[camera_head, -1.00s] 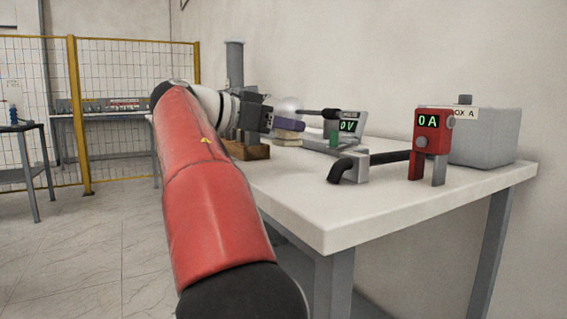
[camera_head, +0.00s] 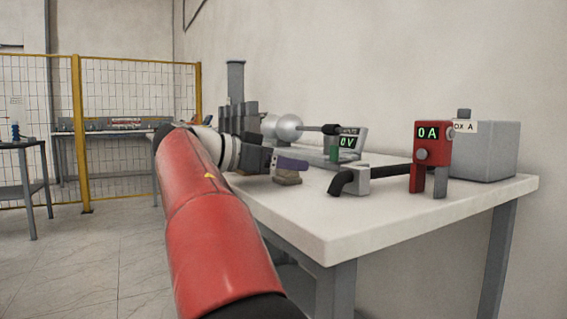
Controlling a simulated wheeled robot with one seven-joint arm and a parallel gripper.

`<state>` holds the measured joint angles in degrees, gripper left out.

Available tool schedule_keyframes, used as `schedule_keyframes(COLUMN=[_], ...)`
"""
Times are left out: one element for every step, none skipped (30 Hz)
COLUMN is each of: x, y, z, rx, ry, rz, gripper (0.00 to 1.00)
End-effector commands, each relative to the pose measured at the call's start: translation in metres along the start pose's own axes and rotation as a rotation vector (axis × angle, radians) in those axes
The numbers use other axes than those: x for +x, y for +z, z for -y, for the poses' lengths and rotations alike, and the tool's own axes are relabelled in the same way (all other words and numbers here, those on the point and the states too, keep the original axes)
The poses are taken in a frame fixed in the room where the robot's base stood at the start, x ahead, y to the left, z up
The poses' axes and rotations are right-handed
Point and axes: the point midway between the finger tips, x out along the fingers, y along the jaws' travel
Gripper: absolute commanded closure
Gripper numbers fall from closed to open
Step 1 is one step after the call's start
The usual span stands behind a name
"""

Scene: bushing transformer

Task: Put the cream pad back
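My gripper (camera_head: 272,164) is low over the left part of the table, at the far end of my red arm. A purple piece (camera_head: 292,164) shows at its tip. A small beige-brown, rounded piece (camera_head: 288,178) sits just under the purple piece, close to the tabletop. It may be the cream pad, but its colour is dull and it is small in the view. I cannot tell whether it touches the table or is held. The fingers are too small and partly hidden to show whether they are open or shut.
The white table (camera_head: 400,218) holds shiny spheres (camera_head: 289,127), a meter reading 0 V (camera_head: 347,142), a black bent handle on a grey block (camera_head: 356,180), a red meter reading 0 A (camera_head: 430,155) and a grey box (camera_head: 487,150). The front tabletop is clear.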

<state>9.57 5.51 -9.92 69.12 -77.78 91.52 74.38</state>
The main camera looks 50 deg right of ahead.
Motion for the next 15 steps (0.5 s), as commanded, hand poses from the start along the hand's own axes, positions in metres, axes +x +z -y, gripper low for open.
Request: schedule_keyframes(x=[0.000,0.000,0.000,0.000,0.000,0.000,0.000,-0.001,-0.003,-0.006,-0.010,-0.016,-0.021,-0.027,-0.036], y=[0.000,0.000,0.000,0.000,0.000,-0.001,-0.001,-0.003,-0.003,-0.002,-0.002,-0.002,-0.002,-0.002,-0.003], z=[0.000,0.000,0.000,0.000,0.000,0.000,0.000,0.000,0.000,0.001,0.001,0.001,0.001,0.001,0.001], rx=[0.000,0.000,0.000,0.000,0.000,0.000,0.000,0.000,-0.001,-0.001,-0.001,-0.001,-0.001,-0.001,-0.001], ry=[0.000,0.000,0.000,0.000,0.000,0.000,0.000,0.000,-0.001,-0.002,-0.002,-0.005,-0.005,-0.005,-0.005], rz=[0.000,0.000,0.000,0.000,0.000,0.000,0.000,0.000,0.000,0.000,0.001,0.000,0.000,0.000,0.000], gripper=[0.35,0.35,0.35,0.35,0.35,0.35,0.35,0.35,0.35,0.35,0.35,0.35,0.35,0.35,0.35])
